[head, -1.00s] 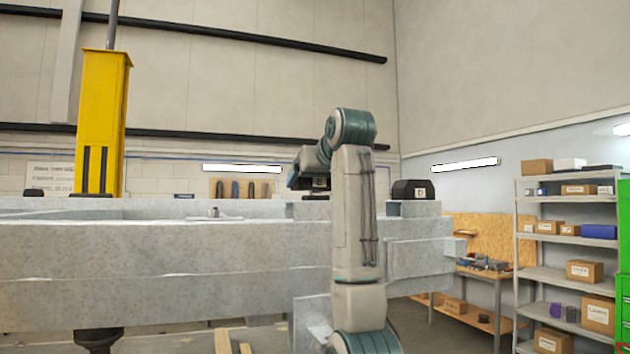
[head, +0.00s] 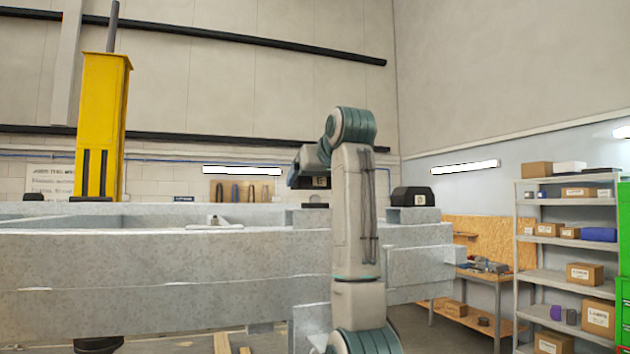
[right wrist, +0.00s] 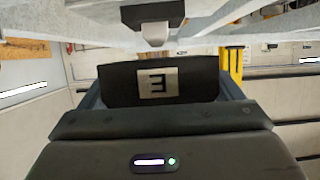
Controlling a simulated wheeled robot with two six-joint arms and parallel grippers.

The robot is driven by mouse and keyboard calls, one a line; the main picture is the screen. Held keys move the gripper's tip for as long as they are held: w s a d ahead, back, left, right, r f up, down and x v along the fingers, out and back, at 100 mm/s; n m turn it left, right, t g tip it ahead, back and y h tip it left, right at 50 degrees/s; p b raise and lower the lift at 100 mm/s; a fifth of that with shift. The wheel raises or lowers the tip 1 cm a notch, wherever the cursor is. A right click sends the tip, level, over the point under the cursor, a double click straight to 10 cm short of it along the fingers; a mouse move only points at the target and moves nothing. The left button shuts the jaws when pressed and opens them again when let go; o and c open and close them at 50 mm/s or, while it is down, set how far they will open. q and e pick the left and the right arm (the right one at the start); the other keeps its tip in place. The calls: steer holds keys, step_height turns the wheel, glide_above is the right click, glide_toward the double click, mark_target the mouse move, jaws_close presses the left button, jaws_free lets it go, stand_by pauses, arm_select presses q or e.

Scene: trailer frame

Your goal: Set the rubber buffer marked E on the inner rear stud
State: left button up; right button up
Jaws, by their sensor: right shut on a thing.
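My right gripper (head: 306,181) is shut on the black rubber buffer marked E (head: 320,183) and holds it above the grey trailer frame (head: 180,262). In the right wrist view the buffer (right wrist: 115,86) sits across the jaws, its white label with the E turned over. A pale grey stud-like piece (right wrist: 154,36) shows just beyond it, apart from it in the picture; I cannot tell which stud it is. A small dark piece (head: 315,205) lies on the frame below the held buffer, with a gap between. My left gripper is out of view.
Another black buffer, marked D (head: 411,196), sits on a raised block at the frame's right end. A small fitting (head: 213,221) stands on the frame's top further left. A yellow column (head: 102,125) rises at the left; shelves (head: 560,270) stand at the right.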

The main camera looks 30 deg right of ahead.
mark_target(319, 187)
steer(key=shift+f, duration=0.15)
steer(key=shift+f+b, duration=1.3)
steer(key=shift+f, duration=0.1)
steer(key=o, duration=1)
steer(key=shift+c, duration=0.2)
steer(key=b+v, duration=0.2)
steer(key=v, duration=0.1)
steer(key=b+v, duration=0.2)
steer(key=v, duration=0.2)
steer(key=shift+a+f, duration=0.1)
steer(key=shift+f, duration=0.15)
steer(key=b+v, duration=0.4)
steer(key=b, duration=0.2)
steer(key=shift+r, duration=0.25)
